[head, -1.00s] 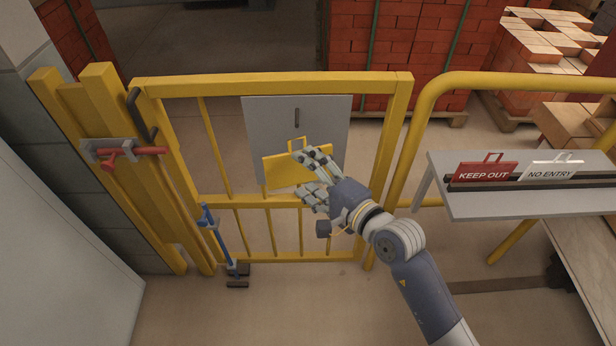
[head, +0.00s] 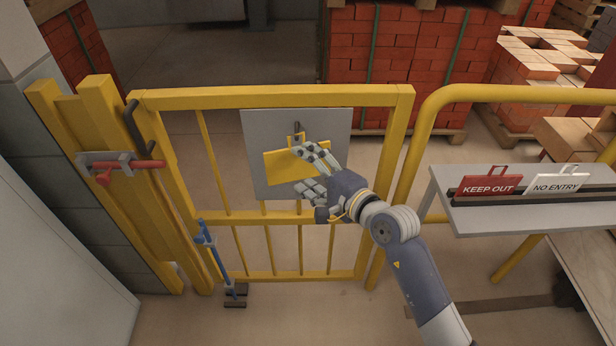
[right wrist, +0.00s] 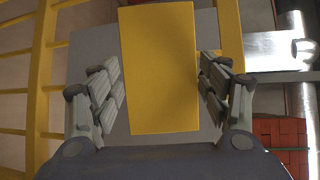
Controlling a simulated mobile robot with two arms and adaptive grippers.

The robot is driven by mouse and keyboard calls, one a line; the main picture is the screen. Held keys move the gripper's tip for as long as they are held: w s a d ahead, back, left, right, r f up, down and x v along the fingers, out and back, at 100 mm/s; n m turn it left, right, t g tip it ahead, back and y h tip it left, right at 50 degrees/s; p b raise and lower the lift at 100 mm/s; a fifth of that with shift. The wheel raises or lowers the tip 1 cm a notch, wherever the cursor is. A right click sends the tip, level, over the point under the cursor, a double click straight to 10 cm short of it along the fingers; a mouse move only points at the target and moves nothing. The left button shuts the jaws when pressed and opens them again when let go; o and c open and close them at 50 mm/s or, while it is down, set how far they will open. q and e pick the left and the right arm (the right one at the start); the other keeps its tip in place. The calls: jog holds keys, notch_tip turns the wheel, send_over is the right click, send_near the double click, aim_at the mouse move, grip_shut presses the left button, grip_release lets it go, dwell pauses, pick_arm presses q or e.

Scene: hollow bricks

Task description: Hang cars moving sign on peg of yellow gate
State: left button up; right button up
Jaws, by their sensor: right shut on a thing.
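The yellow sign (head: 284,168) hangs nearly upright in front of the grey panel of the yellow gate (head: 262,98). My right gripper (head: 313,171) is shut on its right side. The sign's small handle loop is at the dark peg (head: 297,127) on the panel; whether the peg is through the loop cannot be told. In the right wrist view the sign's plain yellow face (right wrist: 158,70) stands between the fingers of the right gripper (right wrist: 162,88). No lettering shows on it. The left gripper is not in view.
A grey shelf (head: 480,222) at the right holds a red KEEP OUT sign (head: 487,186) and a white NO ENTRY sign (head: 556,184). A red latch (head: 130,166) is on the left post, and a blue drop bolt (head: 216,255) stands low at the gate's left.

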aim_at(307, 165)
jog(key=shift+w+b, duration=0.45)
jog(key=shift+w, duration=0.65)
jog(key=shift+w+f+b, duration=0.45)
jog(key=shift+w+b, duration=0.15)
jog(key=shift+w, duration=0.05)
jog(key=o, duration=1.3)
